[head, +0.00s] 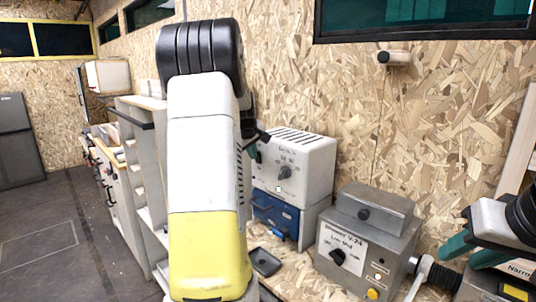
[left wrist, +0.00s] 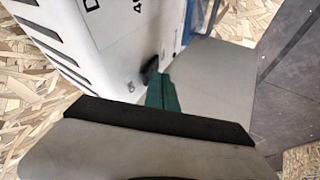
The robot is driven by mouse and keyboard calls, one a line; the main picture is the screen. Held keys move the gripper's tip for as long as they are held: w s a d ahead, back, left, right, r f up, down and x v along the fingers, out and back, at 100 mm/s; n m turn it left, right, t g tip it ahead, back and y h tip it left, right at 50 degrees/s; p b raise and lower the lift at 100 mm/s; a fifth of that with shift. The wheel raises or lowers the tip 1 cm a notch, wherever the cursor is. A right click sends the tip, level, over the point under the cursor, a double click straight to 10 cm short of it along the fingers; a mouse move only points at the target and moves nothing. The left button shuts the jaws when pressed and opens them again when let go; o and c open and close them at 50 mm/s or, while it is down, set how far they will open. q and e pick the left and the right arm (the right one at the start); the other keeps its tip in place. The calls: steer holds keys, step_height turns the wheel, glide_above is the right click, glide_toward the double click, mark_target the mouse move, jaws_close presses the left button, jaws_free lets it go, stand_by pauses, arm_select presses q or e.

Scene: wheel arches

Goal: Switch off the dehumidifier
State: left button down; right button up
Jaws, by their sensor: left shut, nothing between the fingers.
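The dehumidifier is a white box (head: 310,155) with a slotted top and a dark dial knob (head: 285,172) on its marked front. In the left wrist view, its white front (left wrist: 115,40) and the dark knob (left wrist: 150,70) show. My left gripper (head: 256,148) is mostly hidden behind my arm in the head view, at the box's left front. In the left wrist view its green fingers (left wrist: 163,92) are shut and empty, with their tips right beside the knob. I cannot tell whether they touch it. My right gripper (head: 468,244) is at the far right, its teal fingers apart.
The box stands on a unit with a blue drawer front (head: 275,214). A grey metal device (head: 368,240) with its own black knob stands to the right. A small dark tray (head: 264,262) lies on the bench. Shelving (head: 143,165) runs along the left, beside open floor (head: 60,235).

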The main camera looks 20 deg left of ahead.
arm_select(q)
steer(key=shift+w+d+r, duration=0.1)
steer(key=shift+w, duration=0.15)
steer(key=shift+w+d, duration=0.1)
steer(key=shift+w, duration=0.05)
steer(key=shift+r, duration=0.15)
steer(key=shift+r, duration=0.7)
